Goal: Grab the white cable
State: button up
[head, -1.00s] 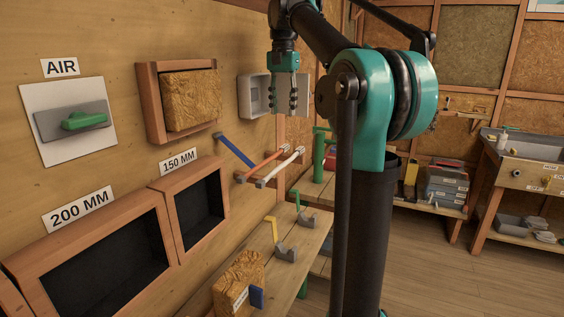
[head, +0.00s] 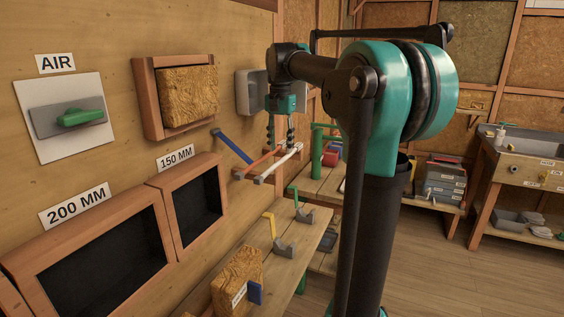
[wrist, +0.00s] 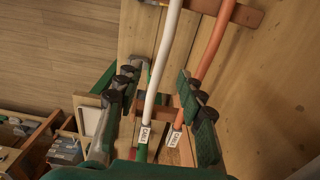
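The white cable (head: 281,163) runs out along the wall beside an orange cable (head: 262,161), both held on wooden supports. My gripper (head: 281,138) is open and points down at the cables, its fingertips close above or around their far part; contact cannot be told. In the wrist view the white cable (wrist: 165,55) passes between the spread fingers of my gripper (wrist: 158,80). The orange cable (wrist: 207,60) lies to its right, near the right finger. Both carry small white labels at their near ends.
A blue bar (head: 232,147) sits left of the cables. A grey box (head: 250,92) is on the wall behind my gripper. Below is a wooden bench (head: 285,245) with hooks and an insulation block (head: 236,277). Open floor lies to the right.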

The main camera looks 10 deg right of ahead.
aim_at(280, 160)
jog(key=shift+f, duration=2)
jog(key=shift+c, duration=0.4)
grip_shut()
